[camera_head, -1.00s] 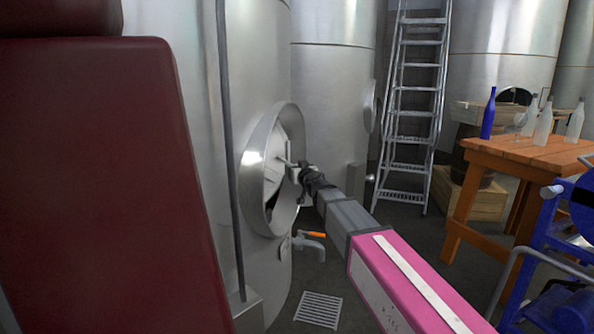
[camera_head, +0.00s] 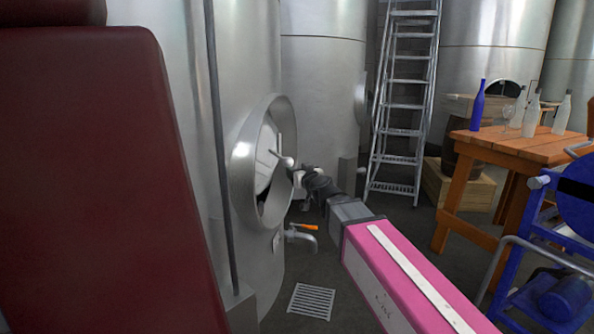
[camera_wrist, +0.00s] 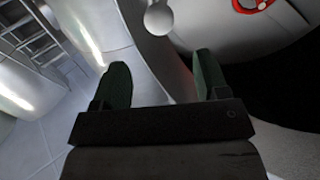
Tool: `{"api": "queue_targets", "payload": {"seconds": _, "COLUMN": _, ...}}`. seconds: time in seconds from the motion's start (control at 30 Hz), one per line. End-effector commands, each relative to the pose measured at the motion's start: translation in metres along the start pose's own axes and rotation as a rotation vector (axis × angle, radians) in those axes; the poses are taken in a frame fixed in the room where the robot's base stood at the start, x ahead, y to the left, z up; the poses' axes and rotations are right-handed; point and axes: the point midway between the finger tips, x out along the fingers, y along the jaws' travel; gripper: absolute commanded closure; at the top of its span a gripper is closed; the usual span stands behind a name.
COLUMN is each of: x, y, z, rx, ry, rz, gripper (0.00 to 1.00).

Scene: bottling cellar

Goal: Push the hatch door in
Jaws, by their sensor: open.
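The hatch door (camera_head: 267,152) is a pale grey plate with a bar and knob handle, inside a round metal collar (camera_head: 243,160) on the near steel tank. A dark gap shows below and right of the door, so it stands ajar. In the wrist view the door (camera_wrist: 235,35) is at the upper right, with the dark opening (camera_wrist: 275,90) below it. The handle's knob (camera_wrist: 158,19) is beyond my fingertips. My gripper (camera_head: 298,183) is at the collar's right rim, just below the handle. In the wrist view my gripper (camera_wrist: 160,75) has its fingers apart with nothing between them.
A floor drain (camera_head: 311,300) lies below. A ladder (camera_head: 403,100) leans behind. A wooden table (camera_head: 515,146) with bottles and a blue machine (camera_head: 560,260) stand at right. A dark red panel (camera_head: 95,180) blocks the left.

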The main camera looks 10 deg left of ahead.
Motion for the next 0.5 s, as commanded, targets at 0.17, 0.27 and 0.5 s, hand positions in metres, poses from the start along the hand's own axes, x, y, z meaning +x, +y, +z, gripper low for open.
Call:
{"api": "queue_targets", "payload": {"seconds": 0.17, "x": 0.001, "y": 0.000, "z": 0.000, "rx": 0.000, "ry": 0.000, "rz": 0.000, "gripper": 0.31}}
{"api": "queue_targets", "payload": {"seconds": 0.27, "x": 0.001, "y": 0.002, "z": 0.000, "rx": -0.011, "ry": 0.000, "rz": 0.008, "gripper": 0.31}}
{"api": "queue_targets", "payload": {"seconds": 0.5, "x": 0.004, "y": 0.026, "z": -0.002, "rx": -0.148, "ry": 0.005, "rz": 0.094, "gripper": 0.31}}
